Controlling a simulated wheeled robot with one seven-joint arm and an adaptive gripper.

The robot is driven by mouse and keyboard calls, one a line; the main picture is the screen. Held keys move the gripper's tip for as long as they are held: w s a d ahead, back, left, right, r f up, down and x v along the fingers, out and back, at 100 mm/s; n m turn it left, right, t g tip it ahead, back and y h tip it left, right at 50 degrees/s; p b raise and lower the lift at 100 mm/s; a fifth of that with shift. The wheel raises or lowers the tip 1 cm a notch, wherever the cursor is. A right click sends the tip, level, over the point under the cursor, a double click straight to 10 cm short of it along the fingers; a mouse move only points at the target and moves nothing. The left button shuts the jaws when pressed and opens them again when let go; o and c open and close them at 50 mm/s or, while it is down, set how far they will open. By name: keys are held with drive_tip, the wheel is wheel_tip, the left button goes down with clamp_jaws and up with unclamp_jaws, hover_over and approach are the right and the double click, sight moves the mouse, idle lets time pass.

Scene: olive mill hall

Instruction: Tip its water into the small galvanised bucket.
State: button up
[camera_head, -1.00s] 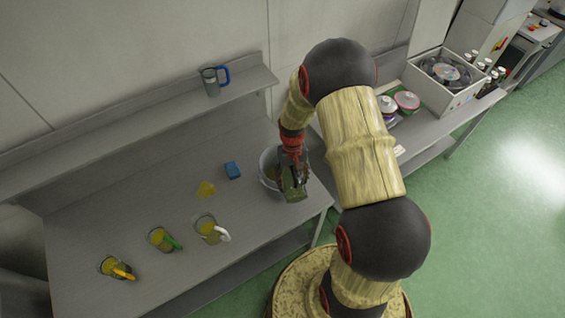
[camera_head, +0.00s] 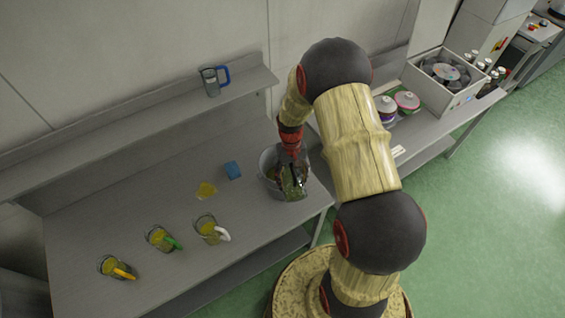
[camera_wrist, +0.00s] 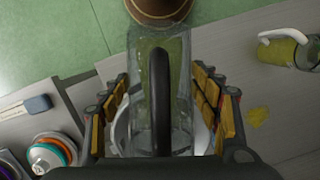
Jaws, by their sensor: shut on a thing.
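My gripper (camera_head: 291,172) is shut on a clear jug with a black handle. The jug (camera_head: 293,188) is at the small galvanised bucket (camera_head: 266,167), overlapping its right side in the head view. In the wrist view the jug (camera_wrist: 178,60) fills the middle, its black handle towards me, between the gripper's two padded fingers (camera_wrist: 162,105). The bucket's pale rim (camera_wrist: 121,135) shows behind and on both sides of it. The jug looks tilted. I cannot tell how much water is in it or whether any is flowing. The bucket's inside is mostly hidden by the gripper and jug.
Three jugs of yellowish liquid, with white (camera_head: 208,229), green (camera_head: 160,239) and orange (camera_head: 115,268) handles, stand left on the table. A blue-handled jug (camera_head: 211,82) stands on the shelf.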

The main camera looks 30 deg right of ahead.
drive_tip(key=shift+w+d+r+g, duration=0.1)
drive_tip(key=shift+w+g, duration=0.3)
drive_tip(key=shift+g, duration=0.3)
idle(1.6)
drive_tip(key=shift+s+t, duration=0.4)
drive_tip(key=shift+t, duration=0.3)
drive_tip(key=shift+s+a+f+t, duration=0.15)
drive_tip(key=shift+s+t, duration=0.1)
drive_tip(key=shift+s, duration=0.2)
drive_tip(key=shift+s+a+f+t, duration=0.15)
drive_tip(key=shift+s+t, duration=0.1)
drive_tip(key=shift+s, duration=0.15)
drive_tip(key=shift+s+t+h+b, duration=0.15)
drive_tip(key=shift+t+h+b, duration=0.15)
drive_tip(key=shift+t+b, duration=0.15)
drive_tip(key=shift+t, duration=0.25)
drive_tip(key=shift+f+b, duration=0.15)
drive_tip(key=shift+b, duration=0.25)
